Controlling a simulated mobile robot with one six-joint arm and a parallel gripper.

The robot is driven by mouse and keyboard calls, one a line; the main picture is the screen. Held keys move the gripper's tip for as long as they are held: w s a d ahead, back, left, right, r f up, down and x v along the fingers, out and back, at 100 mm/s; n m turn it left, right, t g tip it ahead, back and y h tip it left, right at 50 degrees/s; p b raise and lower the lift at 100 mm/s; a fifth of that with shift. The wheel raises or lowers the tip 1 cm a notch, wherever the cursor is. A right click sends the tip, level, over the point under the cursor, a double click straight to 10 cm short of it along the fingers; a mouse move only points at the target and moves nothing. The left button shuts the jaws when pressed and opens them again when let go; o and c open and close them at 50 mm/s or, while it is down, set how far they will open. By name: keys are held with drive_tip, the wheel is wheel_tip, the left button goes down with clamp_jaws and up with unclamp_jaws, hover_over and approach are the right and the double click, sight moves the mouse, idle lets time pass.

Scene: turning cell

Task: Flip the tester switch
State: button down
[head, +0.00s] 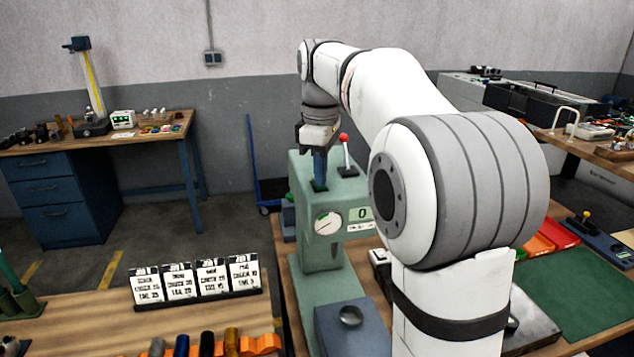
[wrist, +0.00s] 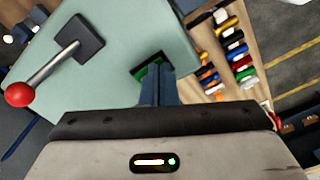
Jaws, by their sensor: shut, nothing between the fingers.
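The tester is a green machine (head: 320,248) with a round dial and a small display reading 0, in the middle of the head view. Its top also fills the upper left of the wrist view (wrist: 115,95). A green switch in a dark frame (wrist: 140,72) shows on that top, partly hidden by my fingers. My gripper (head: 320,186) points down at the tester's top with its blue fingers shut and empty. In the wrist view the fingertips (wrist: 152,72) are at the switch; I cannot tell whether they touch it.
A lever with a red ball (head: 345,142) stands on the tester's top beside my gripper; it shows at left in the wrist view (wrist: 32,80). A row of cards (head: 196,284) stands on the front left table. A green mat (head: 580,290) lies at right.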

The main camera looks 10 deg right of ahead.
wheel_tip(320, 180, up, 7)
drive_tip(key=p, duration=0.6)
drive_tip(key=shift+f, duration=0.2)
drive_tip(key=s+f+m+t+b, duration=0.3)
drive_tip(key=s+f+m+b, duration=0.5)
drive_tip(key=s+f, duration=1.6)
drive_tip(key=m, duration=0.4)
drive_tip(key=shift+s+a, duration=0.15)
